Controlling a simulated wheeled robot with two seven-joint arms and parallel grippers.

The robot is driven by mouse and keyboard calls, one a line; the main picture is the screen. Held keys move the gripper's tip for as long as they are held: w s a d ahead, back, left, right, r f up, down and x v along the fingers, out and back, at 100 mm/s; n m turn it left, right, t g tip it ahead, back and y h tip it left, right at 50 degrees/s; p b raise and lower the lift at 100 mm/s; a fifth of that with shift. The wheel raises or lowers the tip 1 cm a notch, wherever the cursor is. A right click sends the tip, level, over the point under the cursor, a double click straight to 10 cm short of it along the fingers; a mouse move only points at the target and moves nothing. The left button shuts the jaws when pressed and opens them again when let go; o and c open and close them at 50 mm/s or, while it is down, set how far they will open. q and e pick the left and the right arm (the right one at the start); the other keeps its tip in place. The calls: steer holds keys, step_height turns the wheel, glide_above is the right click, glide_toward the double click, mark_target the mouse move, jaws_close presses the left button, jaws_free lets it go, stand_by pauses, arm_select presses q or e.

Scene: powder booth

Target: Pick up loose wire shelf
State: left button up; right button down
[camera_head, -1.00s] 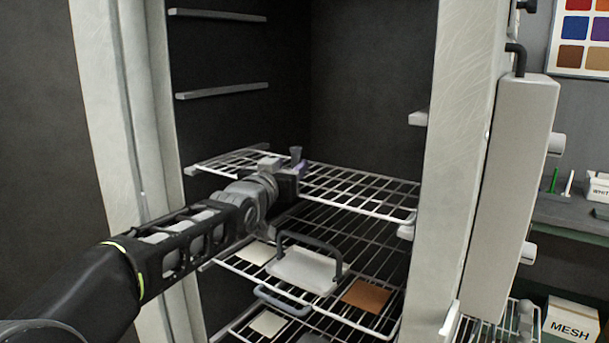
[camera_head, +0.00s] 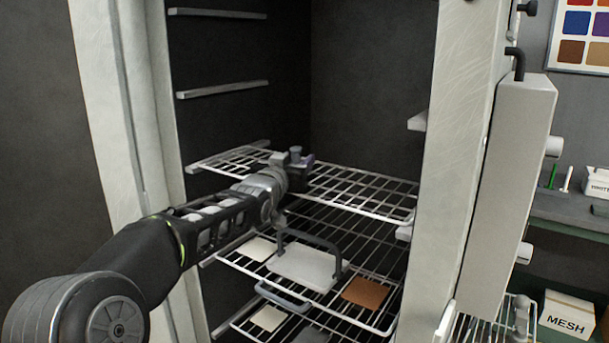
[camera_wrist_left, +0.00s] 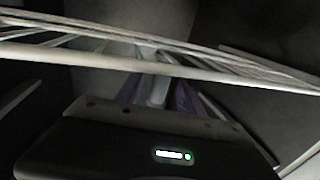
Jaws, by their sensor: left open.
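The wire shelf (camera_head: 362,192) is the upper one in the open cabinet, white and apparently a little tilted. Its left part is partly hidden behind my arm. My left gripper (camera_head: 303,158) reaches in from the left and is at the shelf's middle, its purple-sided fingers open. In the left wrist view the shelf's wires (camera_wrist_left: 215,74) cross close in front of the fingers (camera_wrist_left: 157,94). I cannot tell whether a wire lies between the fingers. My right gripper is out of view.
A lower wire rack (camera_head: 375,325) holds a pale handled plate (camera_head: 300,268), a brown tile (camera_head: 368,293) and a cream tile (camera_head: 258,248). Ledges (camera_head: 222,89) line the cabinet's left wall. The right door post (camera_head: 455,150) bounds the opening. The space above the shelf is clear.

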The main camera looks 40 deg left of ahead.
arm_select(q)
steer(key=shift+c, duration=0.4)
jaws_close()
steer(key=shift+r, duration=0.15)
stand_by(0.9)
